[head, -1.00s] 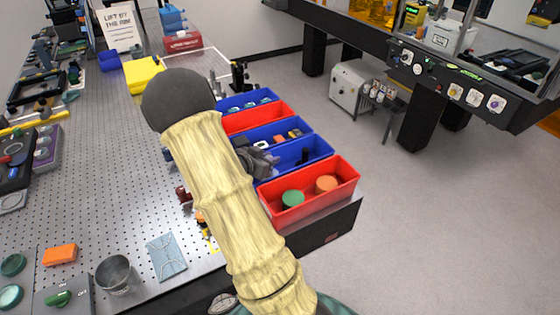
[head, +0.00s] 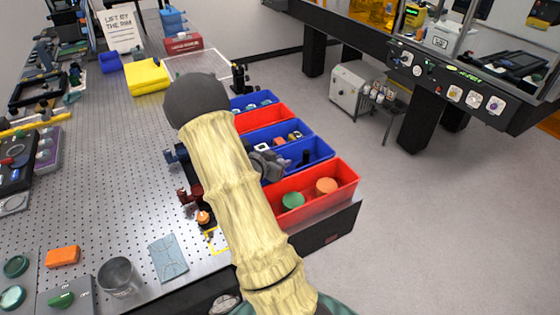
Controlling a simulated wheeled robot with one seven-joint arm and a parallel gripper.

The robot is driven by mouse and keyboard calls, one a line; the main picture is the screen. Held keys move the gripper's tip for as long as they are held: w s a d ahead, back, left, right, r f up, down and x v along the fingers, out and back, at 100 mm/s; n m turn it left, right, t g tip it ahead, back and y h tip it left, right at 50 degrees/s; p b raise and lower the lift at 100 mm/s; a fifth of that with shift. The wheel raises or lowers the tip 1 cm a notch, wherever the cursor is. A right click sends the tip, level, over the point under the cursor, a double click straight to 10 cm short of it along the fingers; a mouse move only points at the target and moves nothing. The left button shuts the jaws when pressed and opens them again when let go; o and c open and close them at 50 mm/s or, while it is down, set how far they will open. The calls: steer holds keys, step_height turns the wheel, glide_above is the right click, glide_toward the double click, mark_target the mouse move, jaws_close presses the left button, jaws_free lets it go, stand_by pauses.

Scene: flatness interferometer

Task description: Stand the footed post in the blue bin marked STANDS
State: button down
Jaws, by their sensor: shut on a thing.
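My gripper (head: 270,166) is dark grey and partly hidden behind my own forearm. It is over the left end of a blue bin (head: 325,150), the second bin from the near end of the row. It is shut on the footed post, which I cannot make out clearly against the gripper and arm. A dark upright piece (head: 305,157) shows inside this blue bin, to the right of the gripper. I cannot read any STANDS marking from here.
A red bin (head: 345,194) with green and orange discs is nearest. Beyond are another blue bin (head: 305,134) with small parts, a red bin (head: 265,119) and a far blue bin (head: 265,99). A metal cup (head: 118,277) stands on the perforated table (head: 110,190).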

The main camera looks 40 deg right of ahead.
steer(key=shift+s+f+b, duration=0.15)
steer(key=shift+f+b, duration=0.15)
steer(key=shift+f, duration=0.1)
steer(key=shift+s+a+f, duration=0.1)
steer(key=shift+a+f, duration=0.05)
steer(key=shift+f, duration=0.15)
steer(key=c, duration=1.2)
jaws_free()
steer(key=shift+s+f, duration=0.1)
steer(key=shift+f, duration=0.05)
steer(key=shift+c, duration=0.2)
steer(key=shift+r, duration=0.45)
steer(key=shift+w+a+r, duration=0.15)
steer(key=shift+w+r, duration=0.05)
steer(key=v, duration=1.1)
steer(key=shift+r, duration=0.45)
steer(key=shift+a, duration=0.15)
